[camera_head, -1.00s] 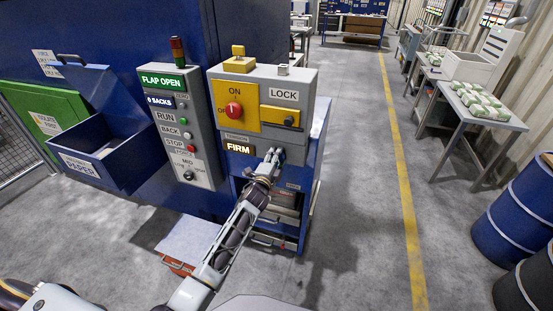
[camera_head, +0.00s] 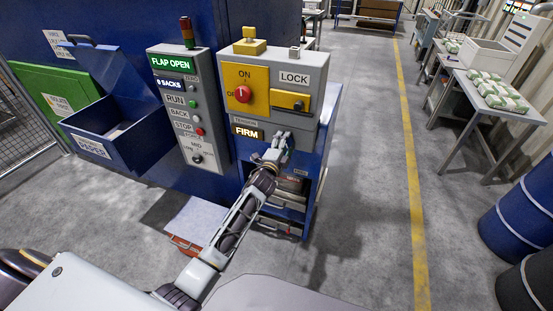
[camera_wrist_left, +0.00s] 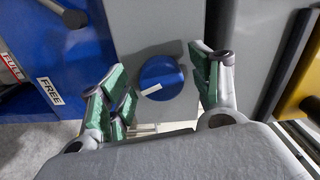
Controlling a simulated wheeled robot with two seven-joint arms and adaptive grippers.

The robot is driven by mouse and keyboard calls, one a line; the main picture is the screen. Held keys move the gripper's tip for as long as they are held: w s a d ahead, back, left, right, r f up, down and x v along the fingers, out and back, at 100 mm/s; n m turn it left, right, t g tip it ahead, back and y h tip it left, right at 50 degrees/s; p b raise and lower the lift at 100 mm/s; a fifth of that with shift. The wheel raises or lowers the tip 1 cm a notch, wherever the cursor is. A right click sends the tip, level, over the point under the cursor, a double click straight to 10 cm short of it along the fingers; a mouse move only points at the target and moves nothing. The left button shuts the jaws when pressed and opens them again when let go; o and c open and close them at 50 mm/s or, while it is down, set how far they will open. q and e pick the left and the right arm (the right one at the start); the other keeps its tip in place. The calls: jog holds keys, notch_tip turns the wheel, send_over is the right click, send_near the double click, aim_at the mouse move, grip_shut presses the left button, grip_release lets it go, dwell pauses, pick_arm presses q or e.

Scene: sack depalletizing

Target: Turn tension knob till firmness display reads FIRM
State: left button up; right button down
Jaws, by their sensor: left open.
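The tension knob (camera_wrist_left: 162,77) is a blue disc with a white mark on a grey panel in the left wrist view. In the head view it is hidden behind my left gripper. The firmness display (camera_head: 247,131) under the yellow switch plate reads FIRM in lit letters. My left gripper (camera_head: 283,142) is at the panel just right of the display. In the left wrist view its green-padded fingers (camera_wrist_left: 163,72) are open, one on each side of the knob, with gaps showing between pads and knob. My right gripper is not in view.
A red knob (camera_head: 242,94) and a yellow latch plate (camera_head: 290,101) marked LOCK sit above the display. The button panel (camera_head: 190,115) stands to the left, reading FLAP OPEN. The floor between is clear.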

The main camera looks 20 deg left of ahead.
pick_arm(q)
jog(key=s, duration=1.1)
jog(key=shift+s+a, duration=0.2)
jog(key=shift+n, duration=0.3)
dwell(0.6)
